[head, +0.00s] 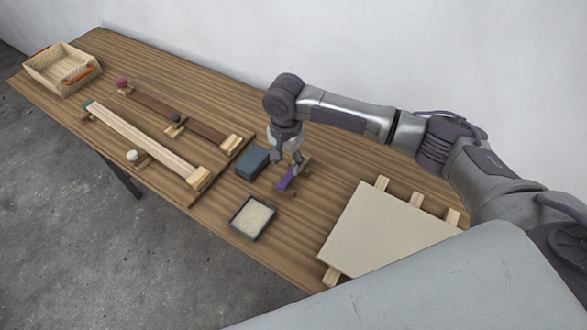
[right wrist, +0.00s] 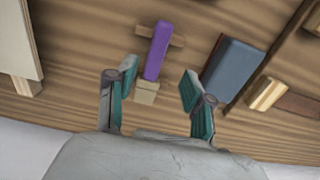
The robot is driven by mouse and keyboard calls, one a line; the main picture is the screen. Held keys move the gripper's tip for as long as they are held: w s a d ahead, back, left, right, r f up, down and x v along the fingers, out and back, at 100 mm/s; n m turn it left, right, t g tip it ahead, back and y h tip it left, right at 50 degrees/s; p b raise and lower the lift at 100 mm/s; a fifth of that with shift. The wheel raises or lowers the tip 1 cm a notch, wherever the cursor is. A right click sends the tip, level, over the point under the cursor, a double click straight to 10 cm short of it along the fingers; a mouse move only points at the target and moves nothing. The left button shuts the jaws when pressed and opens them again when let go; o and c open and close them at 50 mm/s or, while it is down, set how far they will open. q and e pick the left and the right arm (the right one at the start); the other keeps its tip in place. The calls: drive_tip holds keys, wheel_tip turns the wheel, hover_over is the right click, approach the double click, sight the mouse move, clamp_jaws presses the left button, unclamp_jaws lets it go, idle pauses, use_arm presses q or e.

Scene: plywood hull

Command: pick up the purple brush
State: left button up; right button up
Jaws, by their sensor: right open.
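The purple brush (head: 287,179) lies on the wooden table, just below my right gripper (head: 287,170). In the right wrist view the purple brush (right wrist: 158,50) is a long purple bar, with a small wooden piece under it and a tan block at its near end. My right gripper (right wrist: 155,100) is open there, its two green-padded fingers apart on either side of the line of the brush. Nothing is between the pads that I can make out as held. My left gripper is not in view.
A dark blue-grey box (head: 252,162) stands close left of the brush. A shallow tray (head: 252,218) with pale contents lies in front. A pale board (head: 385,232) on wooden strips is at the right. Wooden rails (head: 150,142) and a wooden crate (head: 62,68) are farther left.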

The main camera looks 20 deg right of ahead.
sight(289, 175)
drive_tip(key=f, duration=0.2)
drive_tip(key=f+p, duration=0.1)
drive_tip(key=shift+s+d+f, duration=0.25)
drive_tip(key=shift+s+f, duration=0.05)
drive_tip(key=shift+f, duration=0.55)
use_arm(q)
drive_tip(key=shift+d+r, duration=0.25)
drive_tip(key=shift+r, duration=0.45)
use_arm(e)
clamp_jaws()
